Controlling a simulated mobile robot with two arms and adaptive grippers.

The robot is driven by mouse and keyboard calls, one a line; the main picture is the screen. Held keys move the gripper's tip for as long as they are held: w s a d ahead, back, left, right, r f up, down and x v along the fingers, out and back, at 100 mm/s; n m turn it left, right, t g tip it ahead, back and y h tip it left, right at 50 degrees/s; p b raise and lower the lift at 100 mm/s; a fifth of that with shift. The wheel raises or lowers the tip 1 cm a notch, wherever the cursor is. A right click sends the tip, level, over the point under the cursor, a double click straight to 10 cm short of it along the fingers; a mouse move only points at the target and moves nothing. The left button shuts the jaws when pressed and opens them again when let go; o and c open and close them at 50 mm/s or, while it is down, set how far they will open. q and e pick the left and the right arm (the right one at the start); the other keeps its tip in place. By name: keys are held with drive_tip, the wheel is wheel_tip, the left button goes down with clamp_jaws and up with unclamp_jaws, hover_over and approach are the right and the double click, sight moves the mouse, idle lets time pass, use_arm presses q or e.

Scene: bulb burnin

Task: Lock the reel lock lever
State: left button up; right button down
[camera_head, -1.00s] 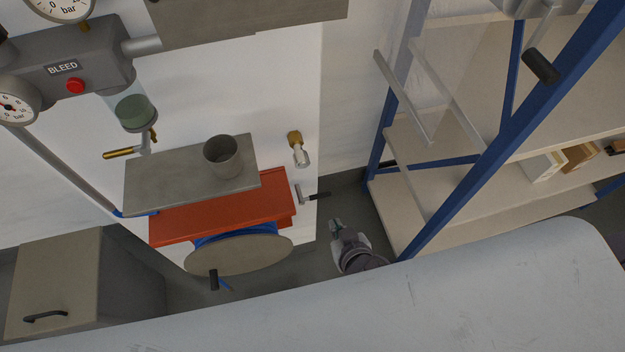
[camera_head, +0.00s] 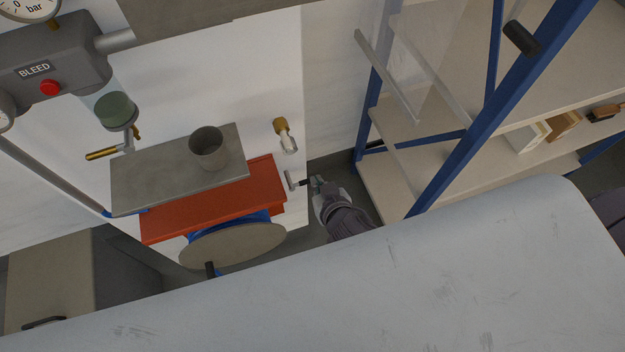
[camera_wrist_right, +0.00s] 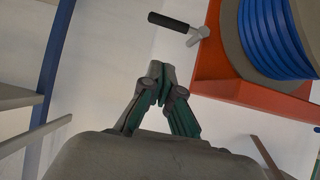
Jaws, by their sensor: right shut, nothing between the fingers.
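The reel lock lever (camera_head: 291,181) is a small metal lever with a black grip at the right side of the orange reel housing (camera_head: 262,180). In the right wrist view the lever (camera_wrist_right: 168,22) has its black grip pointing left, away from the orange housing (camera_wrist_right: 210,72). My right gripper (camera_head: 318,182) is close to the grip's end in the head view and hides part of it. In the right wrist view my right gripper (camera_wrist_right: 158,72) is shut and empty, with a visible gap below the lever. My left gripper is not in view.
The reel (camera_head: 232,246) with blue hose sits under the housing. A grey shelf (camera_head: 130,187) above carries a cup (camera_head: 208,150). A brass fitting (camera_head: 282,130) is on the white wall above the lever. A blue-framed rack (camera_head: 470,140) stands close on the right.

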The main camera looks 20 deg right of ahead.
drive_tip(key=w+f, duration=0.4)
drive_tip(key=f, duration=0.2)
